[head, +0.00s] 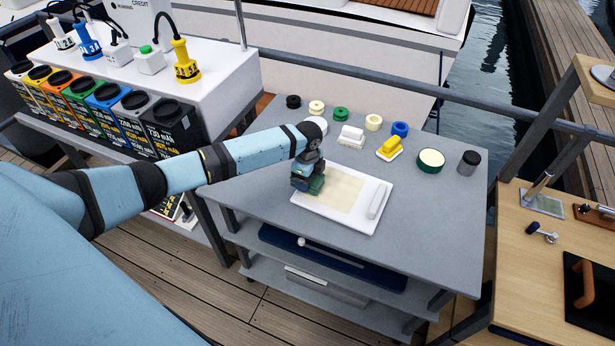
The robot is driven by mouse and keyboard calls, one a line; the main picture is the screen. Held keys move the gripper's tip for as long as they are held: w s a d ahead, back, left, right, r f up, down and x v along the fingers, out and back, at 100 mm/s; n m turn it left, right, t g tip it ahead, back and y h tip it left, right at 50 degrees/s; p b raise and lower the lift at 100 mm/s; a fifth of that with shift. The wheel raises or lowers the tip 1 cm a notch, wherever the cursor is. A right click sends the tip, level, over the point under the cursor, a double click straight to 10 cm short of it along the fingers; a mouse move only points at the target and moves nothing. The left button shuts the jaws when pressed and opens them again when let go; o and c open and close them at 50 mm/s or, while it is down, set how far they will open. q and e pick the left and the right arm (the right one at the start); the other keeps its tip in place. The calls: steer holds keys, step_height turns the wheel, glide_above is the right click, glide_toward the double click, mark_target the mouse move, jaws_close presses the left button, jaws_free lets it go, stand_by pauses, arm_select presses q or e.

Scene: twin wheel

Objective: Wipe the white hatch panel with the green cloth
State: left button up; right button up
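The white hatch panel (335,220) lies flat on the grey table, with a pale beige patch (343,188) in its middle and a raised white handle (378,201) at its right side. My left arm reaches in from the left, and my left gripper (309,182) points down over the panel's left part. The green cloth (317,184) is at its fingertips, low on the panel beside the beige patch. The gripper appears shut on the cloth; the fingers partly hide it. My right gripper is not in view.
Behind the panel on the grey table (430,230) stand a white brush (351,137), a yellow brush (389,149), a green-rimmed round tin (430,159), a dark jar (468,163) and several small rolls. The table's right front is clear. A wooden bench (515,250) stands at right.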

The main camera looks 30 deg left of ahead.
mark_target(321, 180)
arm_select(q)
steer(key=shift+f, duration=0.6)
stand_by(0.3)
steer(key=d, duration=0.4)
steer(key=shift+w+d+r+p, duration=0.1)
steer(key=shift+w+d+p, duration=0.1)
steer(key=shift+p, duration=0.15)
steer(key=shift+d, duration=0.2)
steer(key=d, duration=0.4)
steer(key=shift+w+d+p, duration=0.25)
steer(key=shift+d+p, duration=0.05)
steer(key=shift+p, duration=0.05)
